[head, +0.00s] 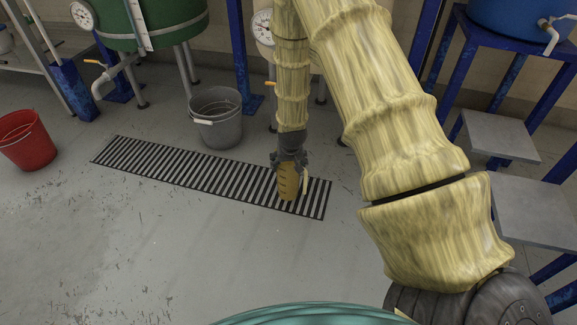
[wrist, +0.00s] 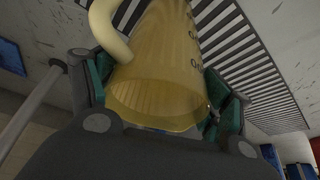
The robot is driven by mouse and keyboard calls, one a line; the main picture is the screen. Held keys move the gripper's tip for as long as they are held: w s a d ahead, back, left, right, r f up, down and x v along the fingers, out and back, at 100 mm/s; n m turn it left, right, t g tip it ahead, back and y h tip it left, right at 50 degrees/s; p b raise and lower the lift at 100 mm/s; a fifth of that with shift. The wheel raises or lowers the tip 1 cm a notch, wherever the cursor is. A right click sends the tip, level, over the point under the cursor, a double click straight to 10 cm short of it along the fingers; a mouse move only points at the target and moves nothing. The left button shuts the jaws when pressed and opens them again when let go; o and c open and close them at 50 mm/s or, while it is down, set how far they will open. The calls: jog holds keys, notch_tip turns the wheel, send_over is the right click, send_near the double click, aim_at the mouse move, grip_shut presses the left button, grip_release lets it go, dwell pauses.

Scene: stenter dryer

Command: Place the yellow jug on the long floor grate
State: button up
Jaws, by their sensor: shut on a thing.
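The yellow jug (head: 288,184) is upright in my gripper (head: 290,160), over the right part of the long floor grate (head: 170,163) in the head view. My gripper is shut on the jug's upper part. In the wrist view the jug (wrist: 160,75) fills the middle between the green finger pads, its open rim towards the camera and its handle at the upper left. The grate (wrist: 250,70) runs behind it with dark bars. I cannot tell whether the jug's base touches the grate or is slightly above it.
A grey bucket (head: 216,122) stands just behind the grate, and a red bucket (head: 27,140) stands at the far left. A green tank (head: 165,22) is at the back. Grey steps (head: 500,137) and a blue frame are at the right. The floor in front of the grate is clear.

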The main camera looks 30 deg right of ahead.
jog(key=shift+r, duration=0.1)
jog(key=o, duration=1.6)
jog(key=shift+o, duration=0.2)
jog(key=p+v, duration=0.6)
jog(key=v, duration=0.6)
jog(key=s+a+f+n+g, duration=0.1)
jog(key=s+a+f, duration=0.4)
jog(key=s+f, duration=0.3)
jog(key=s+a+f+n+g, duration=0.1)
jog(key=s+a+f+n, duration=0.1)
jog(key=s+a+f, duration=0.5)
jog(key=s+a+f+n+g+y, duration=0.1)
jog(key=s+a, duration=0.2)
jog(key=s, duration=0.7)
jog(key=s+a+f+n+g+y, duration=0.1)
jog(key=s+a, duration=0.2)
jog(key=s, duration=0.7)
jog(key=shift+a+f, duration=0.2)
jog(key=shift+f, duration=0.1)
